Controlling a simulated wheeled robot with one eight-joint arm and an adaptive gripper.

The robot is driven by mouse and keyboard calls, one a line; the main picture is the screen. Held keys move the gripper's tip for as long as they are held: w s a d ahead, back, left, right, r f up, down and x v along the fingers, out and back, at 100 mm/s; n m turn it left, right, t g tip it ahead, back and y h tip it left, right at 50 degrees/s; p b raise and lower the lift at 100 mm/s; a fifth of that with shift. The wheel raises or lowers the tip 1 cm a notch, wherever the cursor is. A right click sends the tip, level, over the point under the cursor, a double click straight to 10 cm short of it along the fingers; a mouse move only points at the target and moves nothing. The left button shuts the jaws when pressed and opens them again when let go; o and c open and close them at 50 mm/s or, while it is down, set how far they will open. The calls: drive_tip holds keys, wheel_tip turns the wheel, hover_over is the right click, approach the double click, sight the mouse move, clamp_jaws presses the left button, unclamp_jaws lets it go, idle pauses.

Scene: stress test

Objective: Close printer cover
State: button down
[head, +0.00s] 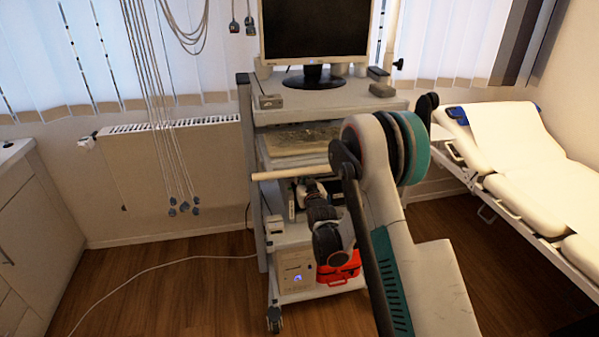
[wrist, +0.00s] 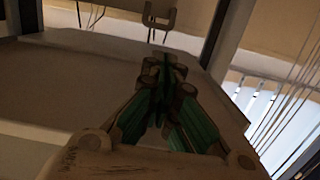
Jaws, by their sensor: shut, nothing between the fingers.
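A wheeled equipment cart (head: 258,232) stands in the middle of the head view. The printer and its cover cannot be told apart for sure; a dark, boxy device shows on the middle shelf, partly hidden by my arm. My gripper (head: 303,187) reaches into that shelf space below the white front bar. In the wrist view my gripper (wrist: 163,62) has its fingers together and nothing between them. A broad, pale, flat panel (wrist: 75,85) lies below and left of the fingers in the wrist view. Whether the fingertips touch anything cannot be told.
A monitor (head: 315,30) stands on the cart's top. A white box (head: 294,272) and a red case (head: 338,272) sit on the bottom shelf. Hanging cables (head: 160,110) and a radiator (head: 178,165) are left. An examination couch (head: 540,180) is right. Floor left is mostly clear.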

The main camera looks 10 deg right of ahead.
drive_tip(key=w+f+b, duration=0.1)
drive_tip(key=w+b, duration=0.1)
drive_tip(key=w, duration=0.7)
drive_tip(key=shift+b, duration=0.35)
drive_tip(key=shift+s+f, duration=0.1)
drive_tip(key=shift+f, duration=0.05)
